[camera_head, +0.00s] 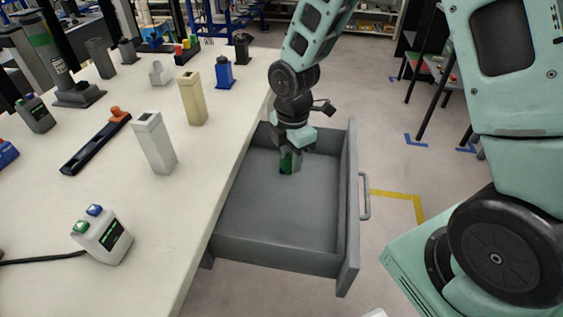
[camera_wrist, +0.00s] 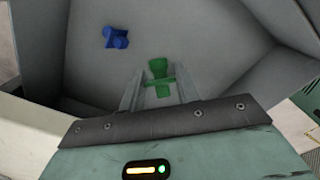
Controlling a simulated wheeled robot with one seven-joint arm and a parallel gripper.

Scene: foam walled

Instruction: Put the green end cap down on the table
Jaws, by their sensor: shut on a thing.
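The green end cap (camera_wrist: 158,70) is between the two fingers of my gripper (camera_wrist: 150,90) in the wrist view. The gripper is shut on it. In the head view my gripper (camera_head: 291,160) points down inside the open grey drawer (camera_head: 350,190), with the green end cap (camera_head: 286,163) showing at its fingers. I cannot tell whether the cap touches the drawer floor. The white table (camera_head: 60,215) is to the left of the drawer.
A blue piece (camera_wrist: 116,38) lies in the drawer. On the table stand a white holder (camera_head: 155,145), a beige holder (camera_head: 193,98), a button box (camera_head: 101,236) and a dark bar tool (camera_head: 97,142). Bare tabletop shows at the front left and between them.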

